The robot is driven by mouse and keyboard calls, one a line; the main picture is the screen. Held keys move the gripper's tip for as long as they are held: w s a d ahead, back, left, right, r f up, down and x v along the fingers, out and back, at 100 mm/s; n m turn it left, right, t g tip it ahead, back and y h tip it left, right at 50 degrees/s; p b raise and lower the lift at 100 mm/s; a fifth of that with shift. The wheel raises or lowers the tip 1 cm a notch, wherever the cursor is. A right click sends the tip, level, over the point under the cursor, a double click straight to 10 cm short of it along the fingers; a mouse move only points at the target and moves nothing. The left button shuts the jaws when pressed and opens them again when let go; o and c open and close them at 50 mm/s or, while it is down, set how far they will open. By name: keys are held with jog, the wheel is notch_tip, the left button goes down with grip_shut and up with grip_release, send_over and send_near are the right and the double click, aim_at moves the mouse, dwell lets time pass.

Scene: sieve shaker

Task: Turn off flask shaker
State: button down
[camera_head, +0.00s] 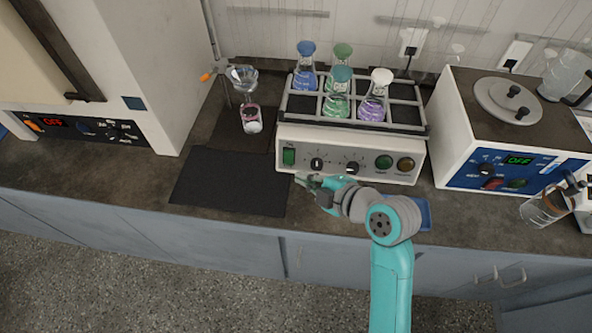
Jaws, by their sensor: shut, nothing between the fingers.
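The flask shaker (350,172) is a white box on the bench with a rack (415,127) on top. Several stoppered flasks with blue, green and purple contents stand in the rack. Its front panel has a green rocker switch (289,157) at the left end, two black knobs (317,163), a green button (383,161) and an amber button (405,164). My gripper (298,178) is shut and empty. Its tips are in front of the panel, just below and right of the green switch in the picture. I cannot tell whether they touch the panel.
A black mat (228,182) lies left of the gripper. A small flask (251,120) stands under a funnel behind it. A water bath (510,155) reading OFF and a beaker (543,206) stand right. An oven (85,128) reading OFF stands left. A blue tray (424,215) lies partly behind my arm.

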jog(key=shift+f+v, duration=0.1)
jog(key=shift+v, duration=0.9)
jog(key=shift+f+v, duration=0.15)
jog(key=shift+v, duration=0.9)
jog(key=shift+s, duration=0.15)
jog(key=shift+f, duration=0.1)
